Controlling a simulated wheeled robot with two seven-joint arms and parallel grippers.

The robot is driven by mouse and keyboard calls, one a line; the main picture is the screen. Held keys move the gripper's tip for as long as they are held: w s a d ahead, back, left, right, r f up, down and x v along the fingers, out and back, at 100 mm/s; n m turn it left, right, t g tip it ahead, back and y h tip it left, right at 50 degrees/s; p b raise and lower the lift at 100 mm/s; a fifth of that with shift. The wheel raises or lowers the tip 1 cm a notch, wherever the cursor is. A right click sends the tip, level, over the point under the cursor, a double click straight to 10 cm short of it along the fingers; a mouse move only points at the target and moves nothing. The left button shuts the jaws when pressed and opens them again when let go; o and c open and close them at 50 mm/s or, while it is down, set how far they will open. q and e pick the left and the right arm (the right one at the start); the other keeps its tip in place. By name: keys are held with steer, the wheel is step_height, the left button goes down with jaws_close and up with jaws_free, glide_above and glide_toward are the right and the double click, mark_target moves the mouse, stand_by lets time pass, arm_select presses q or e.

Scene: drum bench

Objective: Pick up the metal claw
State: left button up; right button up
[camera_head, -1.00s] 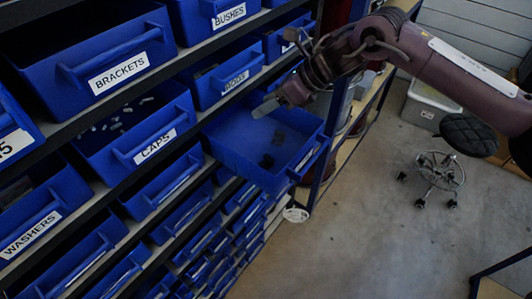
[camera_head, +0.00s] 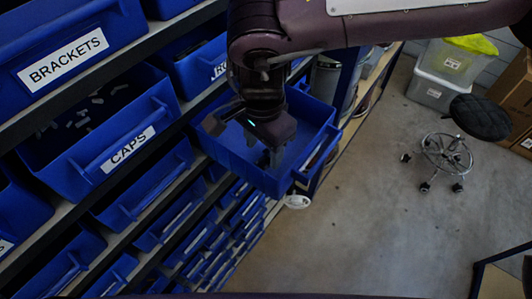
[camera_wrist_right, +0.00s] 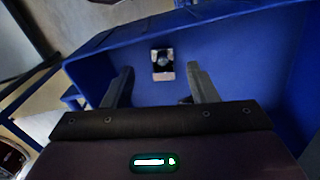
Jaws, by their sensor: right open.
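A small metal piece (camera_wrist_right: 162,72), dark with pale parts, lies on the floor of a pulled-out blue bin (camera_wrist_right: 230,50); it looks like the metal claw. In the wrist view it is between and just beyond the fingertips of my right gripper (camera_wrist_right: 161,82), which is open and empty. In the head view the same gripper (camera_head: 271,158) points down into the blue bin (camera_head: 222,152), and the gripper and arm hide the metal piece there. My left gripper is not in view.
Shelves of blue bins fill the left, including a brackets bin (camera_head: 70,75) and a caps bin (camera_head: 115,165). The bin's walls surround my gripper. A black stool (camera_head: 447,150) and a clear storage box (camera_head: 440,75) stand right on open floor.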

mark_target(263, 158)
steer(key=shift+w+f+p, duration=0.2)
steer(key=shift+f+p, duration=0.2)
steer(key=shift+f, duration=1.3)
steer(key=c, duration=1)
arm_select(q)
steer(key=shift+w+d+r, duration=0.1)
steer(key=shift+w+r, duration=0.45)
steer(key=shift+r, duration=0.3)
arm_select(e)
steer(key=shift+c, duration=0.2)
steer(key=shift+c, duration=0.2)
